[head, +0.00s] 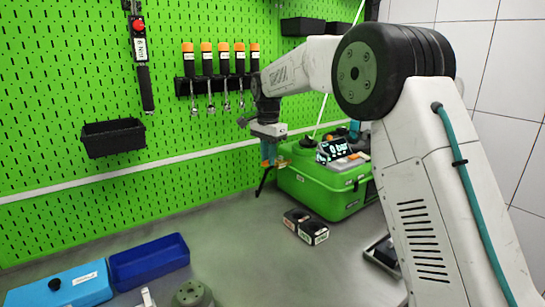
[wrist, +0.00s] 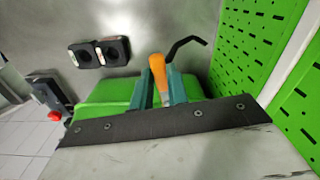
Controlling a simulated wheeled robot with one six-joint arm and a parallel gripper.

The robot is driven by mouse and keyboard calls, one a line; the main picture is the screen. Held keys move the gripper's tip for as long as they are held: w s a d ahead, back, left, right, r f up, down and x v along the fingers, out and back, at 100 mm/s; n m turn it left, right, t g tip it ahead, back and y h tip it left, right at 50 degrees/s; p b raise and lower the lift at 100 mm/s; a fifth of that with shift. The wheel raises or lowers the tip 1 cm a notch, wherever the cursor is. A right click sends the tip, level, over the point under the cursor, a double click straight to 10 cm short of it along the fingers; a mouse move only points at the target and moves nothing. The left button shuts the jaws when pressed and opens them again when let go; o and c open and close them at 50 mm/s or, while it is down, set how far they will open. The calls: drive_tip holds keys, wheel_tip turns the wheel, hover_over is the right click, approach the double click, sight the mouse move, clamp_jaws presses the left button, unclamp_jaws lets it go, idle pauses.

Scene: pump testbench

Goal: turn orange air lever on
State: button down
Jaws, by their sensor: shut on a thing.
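The orange air lever (wrist: 157,68) shows in the wrist view between the two teal fingers of my gripper (wrist: 160,82). The fingers are shut on it, and its rounded end sticks out past them. In the head view my gripper (head: 269,152) points down at the left end of the green case (head: 322,192), with a small orange part (head: 283,163) beside it. The lever's base is hidden behind the fingers and the dark wrist plate, so its angle is hard to tell.
A black bent piece (wrist: 188,44) lies close to the fingers. A black double block (head: 306,227) sits on the bench before the case. The green pegboard (head: 100,130) rises close behind.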

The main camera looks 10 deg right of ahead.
drive_tip(key=shift+w+a+r+m, duration=0.1)
drive_tip(key=shift+w+a+m, duration=0.25)
drive_tip(key=shift+m, duration=0.55)
drive_tip(key=shift+w, duration=0.1)
drive_tip(key=c, duration=1.4)
unclamp_jaws()
drive_tip(key=shift+o, duration=0.2)
drive_tip(key=shift+d, duration=0.1)
wheel_tip(320, 180, up, 8)
